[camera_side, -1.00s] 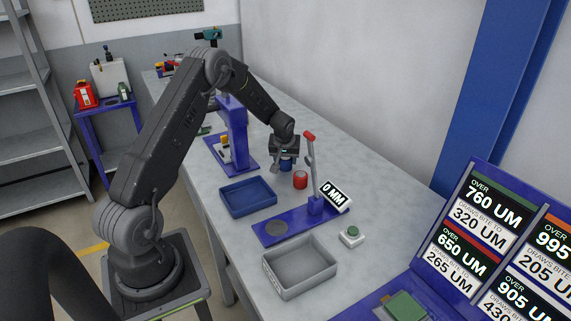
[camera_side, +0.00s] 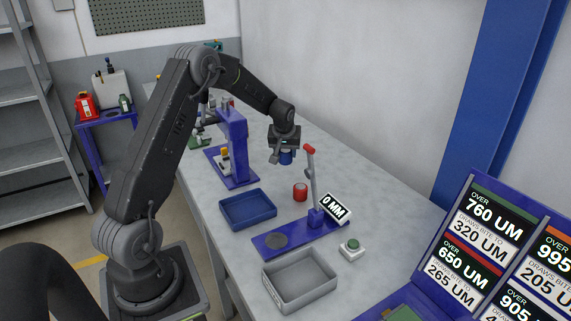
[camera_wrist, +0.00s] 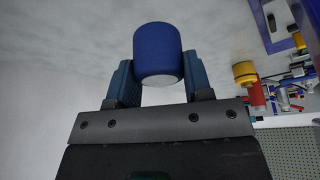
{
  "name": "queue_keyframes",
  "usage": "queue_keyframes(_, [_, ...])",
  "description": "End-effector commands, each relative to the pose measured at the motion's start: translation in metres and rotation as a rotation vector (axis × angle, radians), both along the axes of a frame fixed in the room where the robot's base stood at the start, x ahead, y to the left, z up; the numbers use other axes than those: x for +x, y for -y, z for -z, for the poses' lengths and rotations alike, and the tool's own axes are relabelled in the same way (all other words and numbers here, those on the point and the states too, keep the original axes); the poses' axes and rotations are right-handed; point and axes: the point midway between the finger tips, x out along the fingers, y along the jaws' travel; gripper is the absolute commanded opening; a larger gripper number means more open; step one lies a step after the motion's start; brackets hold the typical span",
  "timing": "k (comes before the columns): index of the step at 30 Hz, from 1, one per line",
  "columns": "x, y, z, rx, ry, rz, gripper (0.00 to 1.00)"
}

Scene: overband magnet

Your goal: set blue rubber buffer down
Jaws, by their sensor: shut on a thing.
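The blue rubber buffer (camera_side: 286,157) is a short blue cylinder held in my gripper (camera_side: 285,151). In the wrist view the blue buffer (camera_wrist: 158,52) sits upright in the picture between the two fingers of my gripper (camera_wrist: 160,78), with a pale end face showing. The fingers are shut on its sides. In the side view it hangs below my gripper, over the bench behind the red cylinder; its exact height above the bench is hard to tell.
A red cylinder (camera_side: 300,192) stands on the bench nearby. A blue press stand (camera_side: 236,150) is at left.

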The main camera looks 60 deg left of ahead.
Motion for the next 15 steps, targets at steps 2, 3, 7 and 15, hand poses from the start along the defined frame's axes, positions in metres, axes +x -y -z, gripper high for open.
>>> queue_keyframes(2, [0.0,0.0,-0.013,0.003,0.001,0.001,0.21])
queue_keyframes(3, [-0.001,0.0,-0.018,0.002,0.001,0.001,0.21])
queue_keyframes(7, [-0.012,0.006,-0.032,0.002,0.0,0.0,0.21])
queue_keyframes(15, [-0.085,0.046,-0.059,0.005,0.0,-0.004,0.21])
